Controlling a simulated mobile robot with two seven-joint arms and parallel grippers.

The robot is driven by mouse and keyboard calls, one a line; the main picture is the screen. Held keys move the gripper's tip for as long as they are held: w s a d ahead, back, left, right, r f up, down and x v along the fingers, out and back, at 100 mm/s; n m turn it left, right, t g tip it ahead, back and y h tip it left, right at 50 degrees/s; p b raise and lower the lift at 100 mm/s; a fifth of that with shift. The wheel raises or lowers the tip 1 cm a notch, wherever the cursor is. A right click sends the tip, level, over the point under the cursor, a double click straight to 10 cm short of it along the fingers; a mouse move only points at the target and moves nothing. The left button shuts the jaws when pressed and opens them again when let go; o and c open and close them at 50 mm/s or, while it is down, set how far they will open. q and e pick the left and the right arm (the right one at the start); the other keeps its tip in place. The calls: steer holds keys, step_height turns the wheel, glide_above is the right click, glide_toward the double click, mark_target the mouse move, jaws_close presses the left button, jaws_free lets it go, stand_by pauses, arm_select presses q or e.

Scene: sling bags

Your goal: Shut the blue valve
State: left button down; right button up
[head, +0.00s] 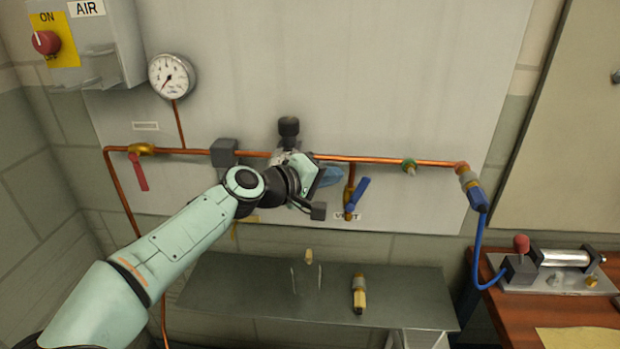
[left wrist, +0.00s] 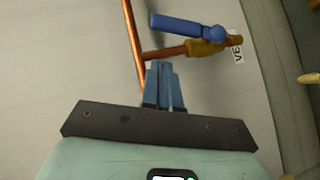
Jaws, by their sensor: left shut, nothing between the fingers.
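The blue valve (head: 357,194) sits on a short copper branch with a brass body, above a label that seems to read VENT. Its blue lever lies roughly along the branch, slightly angled to it. In the left wrist view the lever (left wrist: 186,27) is just ahead of the fingertips, with the brass body (left wrist: 205,47) beside it. My left gripper (head: 334,174) is just left of the valve, its blue fingers shut and empty. The fingers (left wrist: 163,72) end near the copper branch; whether they touch it I cannot tell. My right gripper is not in view.
A copper pipe (head: 385,161) runs across the grey panel, with a red-handled valve (head: 139,170) at left and a gauge (head: 171,76) above. A blue hose (head: 477,250) hangs at right. A dark shelf (head: 235,290) below holds small brass parts. A wooden bench (head: 500,316) stands at right.

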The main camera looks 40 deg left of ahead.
mark_target(357, 194)
arm_select(q)
steer(key=d, duration=0.1)
steer(key=w+d, duration=0.1)
steer(key=d+f, duration=0.1)
steer(key=shift+w+f, duration=0.1)
steer(key=shift+w, duration=0.15)
